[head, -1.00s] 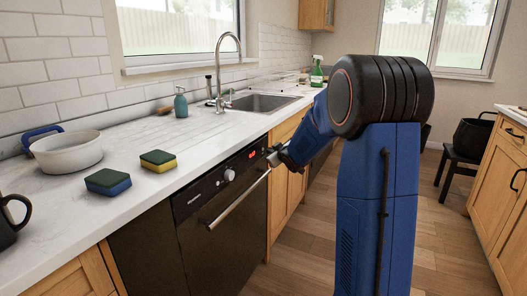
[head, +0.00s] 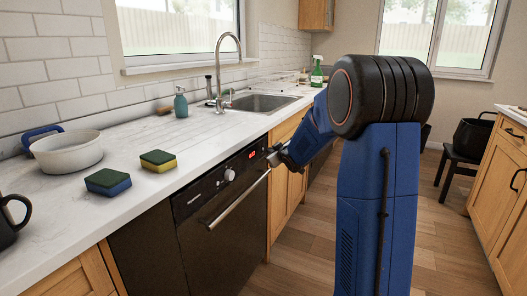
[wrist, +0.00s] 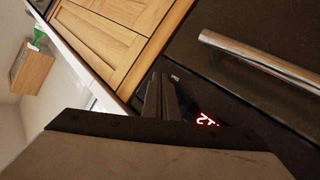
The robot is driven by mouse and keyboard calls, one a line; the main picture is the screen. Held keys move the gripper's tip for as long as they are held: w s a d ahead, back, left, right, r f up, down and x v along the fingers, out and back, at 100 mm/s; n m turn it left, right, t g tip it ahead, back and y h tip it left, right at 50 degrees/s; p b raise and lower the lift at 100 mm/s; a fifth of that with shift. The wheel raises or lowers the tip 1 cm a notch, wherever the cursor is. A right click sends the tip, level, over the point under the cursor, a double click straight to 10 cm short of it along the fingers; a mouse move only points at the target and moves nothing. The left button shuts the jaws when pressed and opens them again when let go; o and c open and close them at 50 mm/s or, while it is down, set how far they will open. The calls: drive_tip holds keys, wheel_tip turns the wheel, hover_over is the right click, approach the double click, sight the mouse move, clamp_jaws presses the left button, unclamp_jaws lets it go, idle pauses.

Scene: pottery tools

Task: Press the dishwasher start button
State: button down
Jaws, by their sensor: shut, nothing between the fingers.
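The black dishwasher (head: 225,245) is built in under the counter, its door closed. Its control panel has a silver knob (head: 229,175) and a lit red display (head: 252,153); the display also shows in the wrist view (wrist: 207,119). My gripper (head: 272,158) is at the right end of the panel, to the right of the display. In the wrist view my gripper (wrist: 162,97) is shut and empty, its dark fingers pointing at the panel. The start button is hidden or too small to make out. I cannot tell whether the fingertips touch the panel.
The dishwasher's metal handle bar (head: 238,201) runs just below the panel and also shows in the wrist view (wrist: 262,58). Wooden cabinets (head: 288,178) stand to the right. Two sponges (head: 108,182) and a white bowl (head: 67,153) lie on the counter (head: 140,208).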

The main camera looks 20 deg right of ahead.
drive_tip(key=shift+a, duration=0.1)
idle(0.4)
drive_tip(key=shift+w+a, duration=0.2)
drive_tip(key=shift+w, duration=0.15)
